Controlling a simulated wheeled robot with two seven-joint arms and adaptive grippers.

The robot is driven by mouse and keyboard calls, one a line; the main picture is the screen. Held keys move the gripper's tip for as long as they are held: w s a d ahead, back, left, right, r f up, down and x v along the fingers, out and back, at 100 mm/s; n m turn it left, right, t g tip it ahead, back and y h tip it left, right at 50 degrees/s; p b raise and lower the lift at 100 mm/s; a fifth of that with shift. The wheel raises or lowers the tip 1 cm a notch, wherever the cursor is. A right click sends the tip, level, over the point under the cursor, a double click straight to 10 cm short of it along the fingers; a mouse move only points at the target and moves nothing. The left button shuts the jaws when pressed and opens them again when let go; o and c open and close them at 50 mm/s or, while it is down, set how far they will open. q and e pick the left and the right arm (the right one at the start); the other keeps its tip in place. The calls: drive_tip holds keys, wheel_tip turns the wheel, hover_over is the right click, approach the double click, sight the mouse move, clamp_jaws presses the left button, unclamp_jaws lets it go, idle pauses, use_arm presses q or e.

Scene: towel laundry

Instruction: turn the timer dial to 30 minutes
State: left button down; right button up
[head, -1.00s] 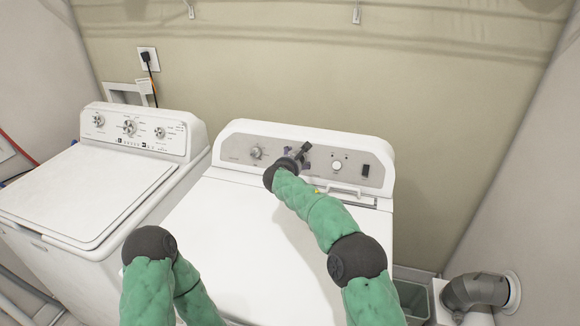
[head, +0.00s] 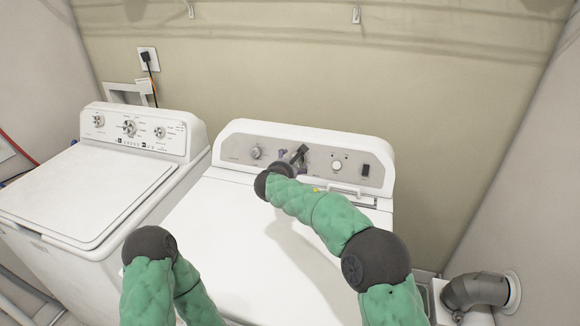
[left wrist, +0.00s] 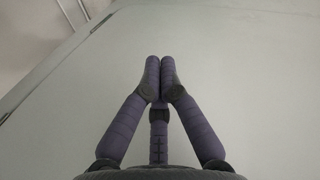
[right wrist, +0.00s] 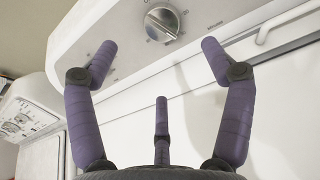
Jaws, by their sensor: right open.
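The dryer's control panel (head: 318,150) carries a silver dial (head: 256,152) at its left and a white-ringed dial (head: 337,166) further right. My right gripper (head: 295,156) is in front of the panel between these two dials. In the right wrist view, its open fingers (right wrist: 155,52) point at a silver dial (right wrist: 162,22) with marks around it, beyond the fingertips and not gripped. I cannot tell for certain which dial this is. My left gripper (left wrist: 160,75) is shut and empty over a pale, plain surface; the head view shows only its arm.
A white washer (head: 75,190) with its own knobs stands left of the dryer. The dryer top (head: 225,215) is clear apart from my arms. A handle (right wrist: 290,18) is right of the dial in the right wrist view. A grey duct (head: 475,291) is at the right.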

sight(298, 161)
drive_tip(key=shift+m+y, duration=0.5)
drive_tip(key=shift+m, duration=0.2)
drive_tip(key=shift+d+p+x, duration=0.15)
drive_tip(key=shift+p+x, duration=1.9)
drive_tip(key=shift+p, duration=0.3)
drive_tip(key=shift+d+p+x, duration=0.15)
drive_tip(key=shift+p+x, duration=1.85)
drive_tip(key=shift+p, duration=0.3)
drive_tip(key=shift+d+p+x, duration=0.15)
drive_tip(key=shift+p+x, duration=1.9)
drive_tip(key=shift+p, duration=0.3)
drive_tip(key=shift+f, duration=0.1)
drive_tip(key=c, duration=1.1)
